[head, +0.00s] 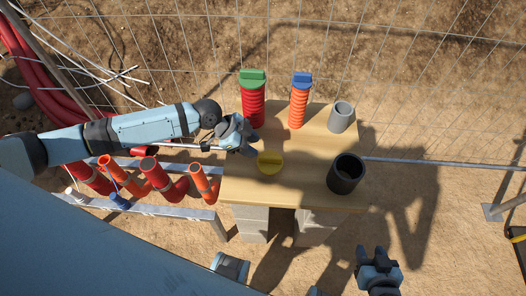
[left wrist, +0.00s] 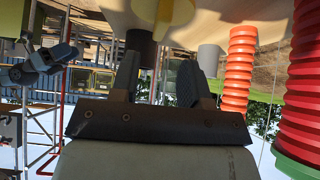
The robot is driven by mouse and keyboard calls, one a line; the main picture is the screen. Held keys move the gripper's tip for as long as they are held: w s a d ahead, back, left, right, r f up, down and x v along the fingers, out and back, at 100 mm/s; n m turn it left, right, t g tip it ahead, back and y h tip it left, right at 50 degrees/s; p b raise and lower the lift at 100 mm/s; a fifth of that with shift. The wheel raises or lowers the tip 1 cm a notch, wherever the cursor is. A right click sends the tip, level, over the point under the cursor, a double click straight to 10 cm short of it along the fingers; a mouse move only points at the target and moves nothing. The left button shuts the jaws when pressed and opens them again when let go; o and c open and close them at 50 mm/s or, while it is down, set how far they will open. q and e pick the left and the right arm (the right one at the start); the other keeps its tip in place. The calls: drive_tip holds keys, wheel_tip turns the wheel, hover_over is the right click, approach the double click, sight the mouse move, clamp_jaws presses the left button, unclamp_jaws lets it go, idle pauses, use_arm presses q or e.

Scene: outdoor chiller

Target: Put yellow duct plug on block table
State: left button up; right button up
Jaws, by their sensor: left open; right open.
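The yellow duct plug (head: 270,161) lies on the wooden top of the block table (head: 312,191), left of its middle towards the near edge. It also appears as a yellow shape at the top edge of the left wrist view (left wrist: 163,10). My left gripper (head: 249,138) is open and empty, just up and left of the plug in the head view. It also shows in the left wrist view (left wrist: 157,68), fingers apart with nothing held. My right gripper (head: 375,262) is open and empty, below the table's right side in the head view.
On the table stand a red duct with a green plug (head: 253,100), an orange duct with a blue plug (head: 299,101), a grey pipe (head: 341,117) and a black pipe (head: 346,174). Several orange and red pipes lie on a metal rack (head: 170,210) at left. A wire fence stands behind.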

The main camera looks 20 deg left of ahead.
use_arm(q)
drive_tip(key=s+d+f+n+t, duration=0.2)
drive_tip(key=s+d+n+t, duration=0.3)
drive_tip(key=s+d, duration=0.15)
drive_tip(key=s+a+f+n+t+y, duration=0.3)
drive_tip(key=s+a+n, duration=0.3)
drive_tip(key=s, duration=0.3)
drive_tip(key=shift+s+f+n+t+y, duration=0.3)
drive_tip(key=shift+f+n+t+y, duration=0.1)
drive_tip(key=shift+f+y, duration=0.25)
